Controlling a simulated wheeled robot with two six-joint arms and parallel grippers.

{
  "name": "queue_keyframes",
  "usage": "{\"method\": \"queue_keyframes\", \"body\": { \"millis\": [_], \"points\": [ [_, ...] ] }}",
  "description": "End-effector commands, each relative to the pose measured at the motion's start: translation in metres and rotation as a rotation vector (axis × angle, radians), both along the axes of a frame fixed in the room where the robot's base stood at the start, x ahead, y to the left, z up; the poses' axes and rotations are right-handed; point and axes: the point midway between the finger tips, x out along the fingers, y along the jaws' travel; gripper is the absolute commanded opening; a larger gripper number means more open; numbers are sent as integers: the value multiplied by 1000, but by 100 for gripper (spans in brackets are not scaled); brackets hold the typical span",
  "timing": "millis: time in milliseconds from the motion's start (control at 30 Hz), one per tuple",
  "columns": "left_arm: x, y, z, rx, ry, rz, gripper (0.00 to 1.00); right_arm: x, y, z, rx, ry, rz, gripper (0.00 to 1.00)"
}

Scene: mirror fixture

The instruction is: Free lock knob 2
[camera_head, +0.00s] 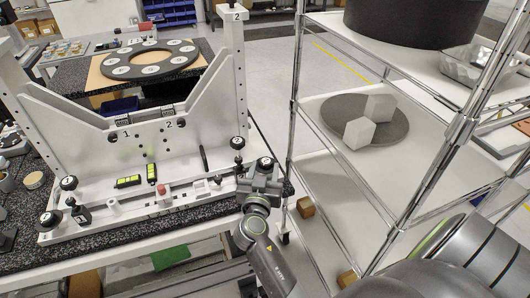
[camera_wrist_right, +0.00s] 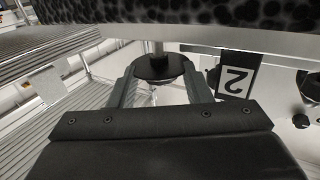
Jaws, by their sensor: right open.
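A black round lock knob (camera_head: 265,162) sits at the right end of the white fixture (camera_head: 125,150). It also shows in the right wrist view (camera_wrist_right: 158,68), on a thin metal stem. My right gripper (camera_head: 261,180) is at this knob, with its fingers open on either side of it; in the right wrist view the open fingers (camera_wrist_right: 160,88) flank the knob. I cannot tell whether they touch it. My left gripper is not in view.
Another black knob (camera_head: 238,143) is close behind my right gripper. More knobs (camera_head: 69,183) stand at the fixture's left end. A wire rack (camera_head: 340,150) with grey shapes on a dark disc stands to the right. Small yellow-green pieces (camera_head: 128,181) lie on the fixture.

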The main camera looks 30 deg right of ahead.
Motion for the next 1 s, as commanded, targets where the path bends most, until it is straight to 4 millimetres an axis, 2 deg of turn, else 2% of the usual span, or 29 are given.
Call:
{"method": "queue_keyframes", "body": {
  "millis": [433,700,867,1000],
  "points": [
    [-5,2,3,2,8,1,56,-2,0,-1,1,1,-4,45],
    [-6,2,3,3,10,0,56,-2,0,0,1,1,-4,13],
    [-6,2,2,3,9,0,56,-3,-2,-1,0,3,21,13],
    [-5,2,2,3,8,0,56,-5,-4,-2,-1,4,106,13]
  ]
}}
